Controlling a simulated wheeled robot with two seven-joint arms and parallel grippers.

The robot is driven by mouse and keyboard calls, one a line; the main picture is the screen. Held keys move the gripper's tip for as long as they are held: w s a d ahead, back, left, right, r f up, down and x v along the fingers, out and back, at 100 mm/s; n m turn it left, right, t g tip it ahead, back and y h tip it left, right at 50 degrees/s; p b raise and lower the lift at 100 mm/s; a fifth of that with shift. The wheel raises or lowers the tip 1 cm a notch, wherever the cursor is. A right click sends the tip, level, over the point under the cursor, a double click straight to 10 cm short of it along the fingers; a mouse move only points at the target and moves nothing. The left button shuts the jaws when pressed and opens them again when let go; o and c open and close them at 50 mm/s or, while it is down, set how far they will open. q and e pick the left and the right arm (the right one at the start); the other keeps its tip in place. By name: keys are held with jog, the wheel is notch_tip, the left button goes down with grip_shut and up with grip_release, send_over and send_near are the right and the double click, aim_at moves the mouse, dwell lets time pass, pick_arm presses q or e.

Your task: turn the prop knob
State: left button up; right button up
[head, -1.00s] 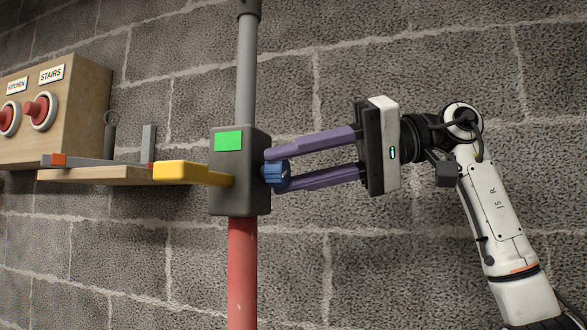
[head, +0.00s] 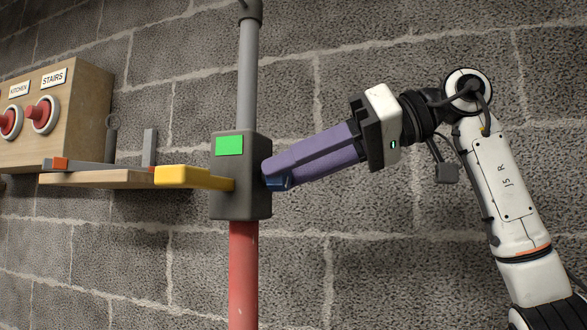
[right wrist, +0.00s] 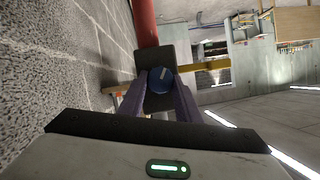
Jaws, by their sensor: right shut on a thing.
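The prop has a grey tube above, a red tube (head: 243,275) below and a dark box (head: 241,190) between them with a green patch. A yellow handle (head: 185,176) sticks out of the box to the left. The blue knob (head: 279,184) is on the box's right side, partly hidden by my fingers. My right gripper (head: 270,175) is shut on the knob, coming from the right. In the right wrist view the knob (right wrist: 161,80) shows round with a pale line, between the purple fingers. My left gripper is not in view.
A wooden shelf (head: 110,180) at the left holds a grey tool with orange parts. Above it a wooden box (head: 75,100) carries red buttons labelled KITCHEN and STAIRS. A block wall (head: 400,260) stands behind. Space right of the prop is otherwise clear.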

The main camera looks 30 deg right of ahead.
dwell(0.4)
jog(key=o, duration=1.1)
jog(key=shift+c, duration=0.2)
jog(key=v, duration=1)
jog(key=shift+s+d, duration=0.1)
jog(key=shift+s, duration=0.05)
